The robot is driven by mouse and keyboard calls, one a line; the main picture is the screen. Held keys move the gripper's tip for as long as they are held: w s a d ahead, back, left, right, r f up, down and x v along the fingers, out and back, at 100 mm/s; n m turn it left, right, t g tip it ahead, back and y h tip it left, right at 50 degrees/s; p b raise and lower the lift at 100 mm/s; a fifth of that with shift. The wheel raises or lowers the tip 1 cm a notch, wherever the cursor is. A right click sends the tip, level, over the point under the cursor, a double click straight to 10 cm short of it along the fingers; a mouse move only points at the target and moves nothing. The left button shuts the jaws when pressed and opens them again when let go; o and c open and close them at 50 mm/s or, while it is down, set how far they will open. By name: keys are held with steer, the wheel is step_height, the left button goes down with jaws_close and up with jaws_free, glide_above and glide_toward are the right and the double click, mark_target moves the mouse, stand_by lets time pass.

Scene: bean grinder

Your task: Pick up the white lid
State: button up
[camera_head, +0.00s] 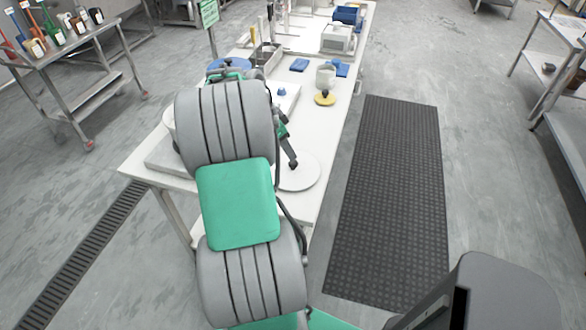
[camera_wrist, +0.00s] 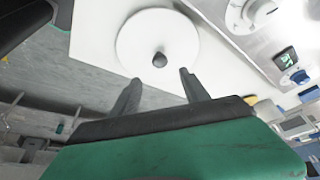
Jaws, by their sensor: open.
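The white lid (camera_head: 298,174) is a round flat disc on the near right part of the white table, close to its edge. In the wrist view the lid (camera_wrist: 147,50) shows whole, with a dark grey knob (camera_wrist: 160,59) on it. My gripper (camera_wrist: 157,82) is open and empty, its two fingers spread apart on either side of the knob's line. In the head view my gripper (camera_head: 292,163) is by the lid, largely behind my arm. I cannot tell the exact height of the fingers over the lid.
A machine with a dial (camera_wrist: 245,14) stands beside the lid. A dark floor mat (camera_head: 392,200) lies to the right.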

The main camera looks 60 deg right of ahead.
mark_target(293, 162)
steer(key=p+x, duration=0.1)
steer(key=x, duration=0.6)
steer(key=shift+w+f, duration=0.1)
steer(key=shift+f, duration=0.25)
steer(key=shift+c, duration=0.4)
jaws_close()
